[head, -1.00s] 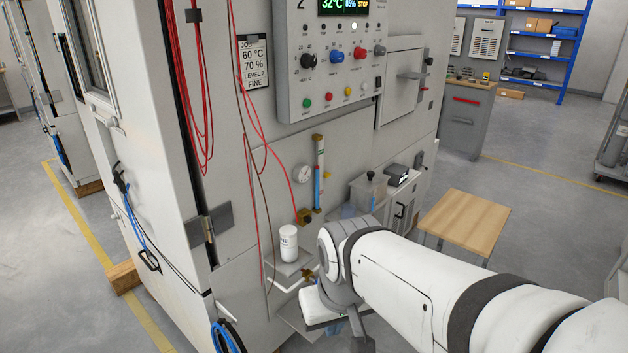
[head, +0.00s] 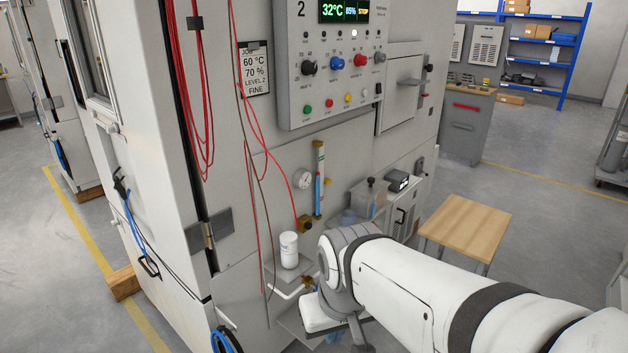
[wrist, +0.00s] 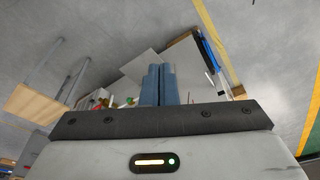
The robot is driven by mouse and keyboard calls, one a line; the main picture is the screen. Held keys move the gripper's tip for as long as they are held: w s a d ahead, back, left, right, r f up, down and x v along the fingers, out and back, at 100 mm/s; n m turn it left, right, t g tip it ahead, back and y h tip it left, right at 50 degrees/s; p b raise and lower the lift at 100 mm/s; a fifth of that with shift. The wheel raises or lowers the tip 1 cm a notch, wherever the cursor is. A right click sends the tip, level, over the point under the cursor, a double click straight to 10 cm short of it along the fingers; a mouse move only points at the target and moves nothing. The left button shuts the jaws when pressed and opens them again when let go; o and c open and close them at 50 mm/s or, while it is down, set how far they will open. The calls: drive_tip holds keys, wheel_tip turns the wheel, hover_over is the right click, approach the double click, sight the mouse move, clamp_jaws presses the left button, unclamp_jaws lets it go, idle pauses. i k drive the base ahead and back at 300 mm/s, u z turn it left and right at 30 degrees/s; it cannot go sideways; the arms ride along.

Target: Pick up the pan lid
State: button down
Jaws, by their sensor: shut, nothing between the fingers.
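A clear box (head: 362,204) stands on a ledge low on the chamber's right side. A flat cover with a dark knob (head: 370,182) sits on top of it; this may be the pan lid, but I cannot tell for sure. My gripper's two blue fingers (wrist: 158,85) are together with nothing between them in the wrist view, pointing at the floor area by the chamber. In the head view the gripper is mostly hidden behind my arm, low and to the left of the box and apart from it. No lid is clear in the wrist view.
A small dark device (head: 397,181) sits right of the box. A wooden-topped table (head: 466,224) stands to the right. Red cables (head: 257,150) hang down the chamber front.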

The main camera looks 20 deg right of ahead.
sight(372, 186)
drive_tip(key=z, duration=0.4)
drive_tip(key=i, duration=0.6)
drive_tip(key=z, duration=0.6)
drive_tip(key=i, duration=1.45)
drive_tip(key=u, duration=0.8)
